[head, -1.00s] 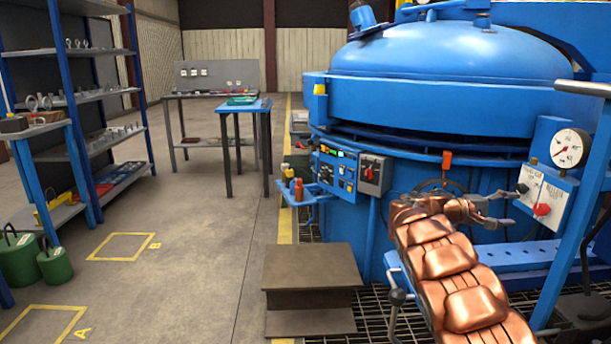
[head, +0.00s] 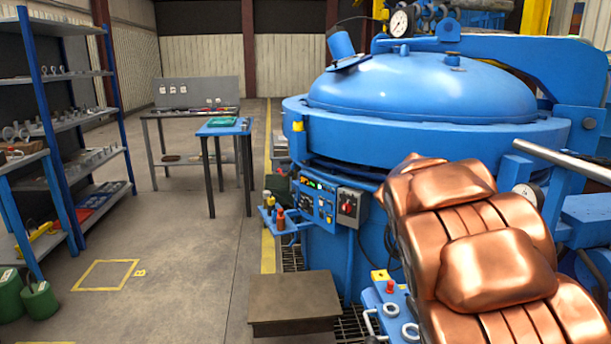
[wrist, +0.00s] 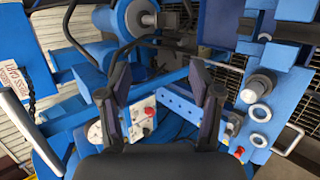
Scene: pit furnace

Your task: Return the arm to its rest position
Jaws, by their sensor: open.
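My gripper (wrist: 159,76) is open in the wrist view, its two dark fingers apart with nothing between them. Beyond and below the fingers are blue furnace parts and a white panel (wrist: 140,120) with a red knob. In the head view my copper-covered arm (head: 490,260) rises large at the lower right. The gripper itself does not show there. The arm hides part of the blue furnace (head: 420,85) behind it.
A control box (head: 351,207) sits on the furnace's left side. A brown step (head: 294,297) stands in front. A metal rail (head: 565,160) runs close at the right. Blue shelves (head: 75,120) stand at left, a small blue table (head: 222,128) farther back. The floor between is clear.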

